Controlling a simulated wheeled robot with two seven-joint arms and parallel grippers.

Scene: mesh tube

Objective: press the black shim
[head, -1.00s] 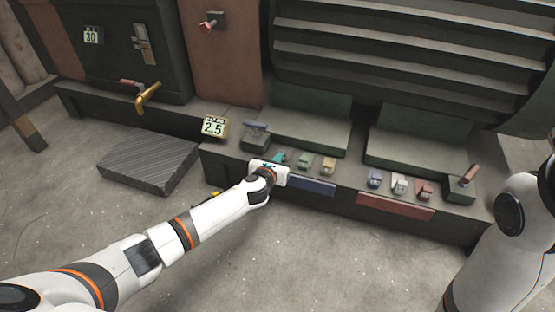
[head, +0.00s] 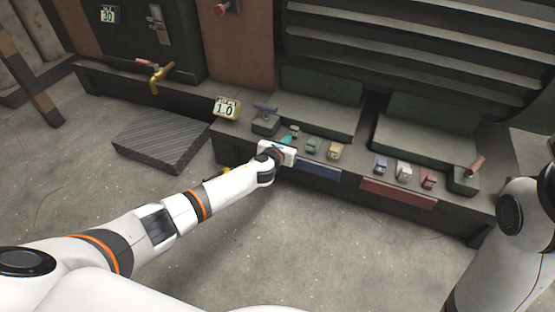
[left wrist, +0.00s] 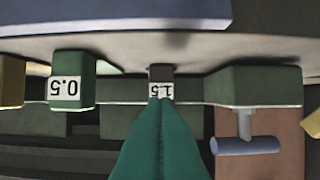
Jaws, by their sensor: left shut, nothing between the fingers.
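The black shim (left wrist: 160,73) is a small dark block with a white label that seems to read 1.5, straight ahead in the left wrist view, where the scene hangs upside down. In the head view it shows small, just beyond my left gripper (head: 286,142). My left gripper is shut and empty. Its teal fingers (left wrist: 160,105) meet at the shim's label and cover part of it; they look in contact, but I cannot be sure. The small display (head: 226,109) reads 1.0. My right gripper is out of view.
A green shim (left wrist: 72,80) is beside the black one, with a yellowish shim (head: 335,151) beyond it. Blue (head: 381,166), white (head: 403,171) and red (head: 428,180) shims stand farther right. A blue-grey lever (head: 265,108) and a red-handled lever (head: 475,165) flank the rows.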

